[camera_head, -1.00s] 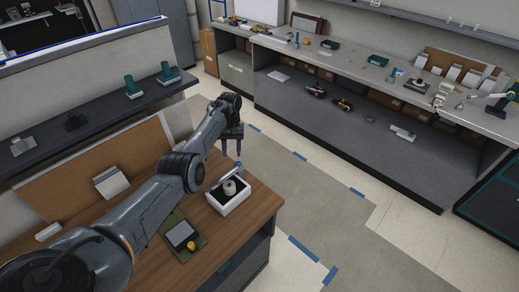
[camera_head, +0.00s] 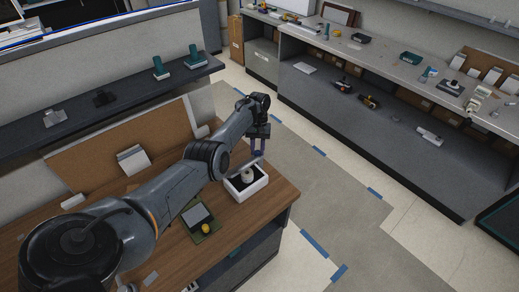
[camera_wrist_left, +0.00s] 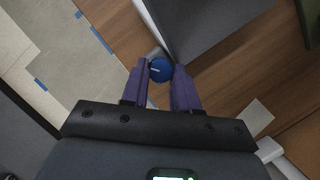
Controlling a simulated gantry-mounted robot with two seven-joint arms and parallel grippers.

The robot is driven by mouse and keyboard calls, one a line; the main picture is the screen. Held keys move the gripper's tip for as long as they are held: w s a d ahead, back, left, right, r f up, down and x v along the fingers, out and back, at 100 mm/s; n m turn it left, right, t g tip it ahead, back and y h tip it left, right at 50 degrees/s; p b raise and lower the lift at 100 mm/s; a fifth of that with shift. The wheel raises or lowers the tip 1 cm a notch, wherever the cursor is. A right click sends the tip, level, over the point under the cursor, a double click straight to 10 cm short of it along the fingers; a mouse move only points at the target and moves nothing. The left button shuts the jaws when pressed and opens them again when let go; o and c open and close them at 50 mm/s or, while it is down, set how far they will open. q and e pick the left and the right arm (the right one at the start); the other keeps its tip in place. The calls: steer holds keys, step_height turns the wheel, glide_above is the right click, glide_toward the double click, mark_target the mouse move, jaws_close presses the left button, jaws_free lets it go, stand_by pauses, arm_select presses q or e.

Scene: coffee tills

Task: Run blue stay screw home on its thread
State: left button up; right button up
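A white box (camera_head: 262,185) with a dark inside stands near the bench's far right corner in the head view. It holds a cream round part (camera_head: 248,175), with a grey metal bar (camera_head: 243,166) beside it. The blue stay screw (camera_wrist_left: 160,70) shows as a round blue head in the left wrist view, between the fingertips of my left gripper (camera_wrist_left: 160,78). The purple fingers flank the head closely; whether they press on it is unclear. In the head view my left gripper (camera_head: 259,147) is just above the box's back edge, and the screw is not clearly visible there. My right gripper is out of view.
The wooden bench (camera_head: 170,245) carries a green board with a grey panel (camera_head: 197,217) and a yellow knob (camera_head: 205,229). A white block stack (camera_head: 132,160) stands against a brown board (camera_head: 105,150). Floor lies open beyond the bench's right edge.

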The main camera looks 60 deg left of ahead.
arm_select(q)
steer(key=shift+o, duration=1.4)
steer(key=shift+r+p, duration=0.1)
steer(key=shift+p, duration=0.25)
steer(key=shift+c, duration=0.3)
